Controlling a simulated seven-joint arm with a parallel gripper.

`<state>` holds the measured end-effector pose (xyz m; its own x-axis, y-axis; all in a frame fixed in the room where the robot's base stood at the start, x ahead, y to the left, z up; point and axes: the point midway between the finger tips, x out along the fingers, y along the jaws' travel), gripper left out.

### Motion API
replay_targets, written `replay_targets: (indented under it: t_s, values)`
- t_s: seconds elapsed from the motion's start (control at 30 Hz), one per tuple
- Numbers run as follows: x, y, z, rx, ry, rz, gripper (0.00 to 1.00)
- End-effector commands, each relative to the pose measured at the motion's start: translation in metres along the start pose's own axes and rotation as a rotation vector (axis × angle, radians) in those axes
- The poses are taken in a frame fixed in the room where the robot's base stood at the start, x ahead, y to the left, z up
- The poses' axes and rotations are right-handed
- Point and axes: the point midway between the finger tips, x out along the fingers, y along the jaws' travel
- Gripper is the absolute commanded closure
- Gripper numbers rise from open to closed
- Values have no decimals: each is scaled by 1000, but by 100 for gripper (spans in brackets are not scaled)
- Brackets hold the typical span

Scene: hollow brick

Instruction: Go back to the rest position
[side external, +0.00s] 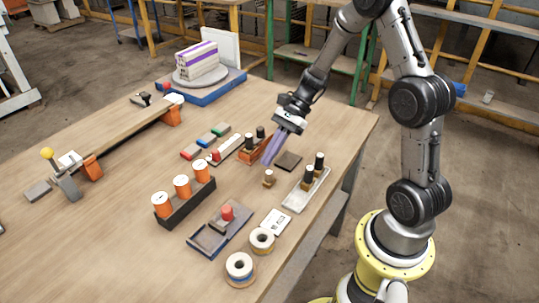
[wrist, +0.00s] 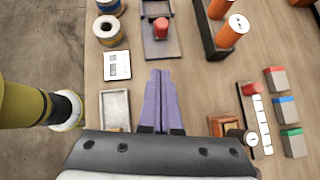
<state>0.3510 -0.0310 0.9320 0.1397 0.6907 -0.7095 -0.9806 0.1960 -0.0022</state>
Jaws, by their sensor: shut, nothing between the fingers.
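My gripper (side external: 267,163) has long purple fingers pressed together with nothing between them. In the wrist view the closed fingers (wrist: 160,75) point toward a blue-grey tray. The orange-brown box (wrist: 222,123) shows there partly, at the right of the fingers.
A white tray (side external: 297,202) with dark cylinders stands at the right. Orange spools sit in a black holder (side external: 186,208) to the left. A blue-grey tray (side external: 210,240) with a red knob, a white card (side external: 276,222) and tape rolls (side external: 240,268) lie in front.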

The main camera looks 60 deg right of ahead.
Motion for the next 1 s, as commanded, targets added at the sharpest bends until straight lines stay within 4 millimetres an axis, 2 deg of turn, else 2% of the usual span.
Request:
replay_targets:
  t_s: [0.17,0.27,0.37,0.5,0.6,0.7,0.87,1.0]
  values:
    - [2,0,7,-21,4,4,100]
    - [-5,-3,31,-95,23,-14,100]
    - [-16,4,69,-215,59,-28,100]
    - [-32,35,115,-447,150,-23,100]
    - [-43,64,137,-633,226,-13,100]
    - [-55,93,152,-829,312,-2,100]
    - [-74,139,159,-1156,470,19,100]
    - [-92,170,151,-1433,629,49,100]
